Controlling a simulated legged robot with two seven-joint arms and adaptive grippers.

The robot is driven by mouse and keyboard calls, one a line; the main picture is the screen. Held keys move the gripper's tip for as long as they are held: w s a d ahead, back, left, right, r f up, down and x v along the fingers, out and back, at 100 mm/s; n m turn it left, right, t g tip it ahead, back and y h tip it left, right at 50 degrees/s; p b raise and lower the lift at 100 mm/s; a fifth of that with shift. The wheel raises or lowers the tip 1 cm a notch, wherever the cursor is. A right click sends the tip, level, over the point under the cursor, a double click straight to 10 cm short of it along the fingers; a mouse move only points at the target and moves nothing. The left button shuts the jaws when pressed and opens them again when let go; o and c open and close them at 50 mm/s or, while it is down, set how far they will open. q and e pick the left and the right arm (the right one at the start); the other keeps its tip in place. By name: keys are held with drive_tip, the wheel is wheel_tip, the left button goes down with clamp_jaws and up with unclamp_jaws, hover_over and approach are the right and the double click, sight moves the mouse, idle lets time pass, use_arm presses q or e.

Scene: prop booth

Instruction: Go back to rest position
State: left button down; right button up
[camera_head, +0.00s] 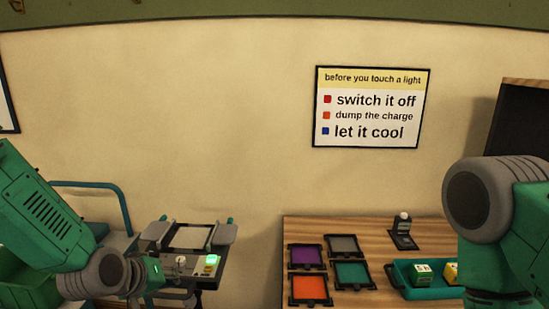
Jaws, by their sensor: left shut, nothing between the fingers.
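My left arm comes in from the left edge, and my left gripper (178,284) is low in the view, in front of the device with the lit green button (212,259). The gripper is small and dark here; it is shut with nothing in it. Part of my right arm shows at the right edge, in front of the wooden table (370,227), but my right gripper is out of view.
Purple, grey, orange (310,289) and teal framed squares lie on the table. A teal tray (398,276) holds small blocks, and a small dark stand (403,236) is behind it. A teal-railed cart (95,185) stands left. A sign (370,108) hangs on the wall.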

use_arm(q)
drive_tip(key=s+a+f+m+g+y+b, duration=0.15)
drive_tip(key=s+f+b, duration=0.25)
drive_tip(key=s+f, duration=0.5)
drive_tip(key=s+a+f+m+g+b, duration=0.1)
drive_tip(key=s+f+g+b, duration=0.4)
drive_tip(key=f, duration=0.8)
drive_tip(key=s+a+f+m+b, duration=0.1)
drive_tip(key=s+f+b, duration=0.1)
drive_tip(key=s+f, duration=0.4)
drive_tip(key=s+a+f+m+g+y+b, duration=0.1)
drive_tip(key=s+f, duration=0.5)
drive_tip(key=s, duration=0.7)
drive_tip(key=shift+s+a+f+m+b, duration=0.2)
drive_tip(key=shift+a+m+b, duration=0.3)
drive_tip(key=shift+b, duration=0.75)
use_arm(e)
wheel_tip(320, 180, down, 15)
drive_tip(key=shift+w, duration=0.3)
use_arm(q)
drive_tip(key=shift+w+d+y, duration=0.1)
drive_tip(key=shift+y, duration=0.15)
drive_tip(key=shift+w+d, duration=0.1)
drive_tip(key=shift+d, duration=0.2)
use_arm(e)
drive_tip(key=shift+d+f, duration=0.15)
drive_tip(key=shift+d, duration=0.1)
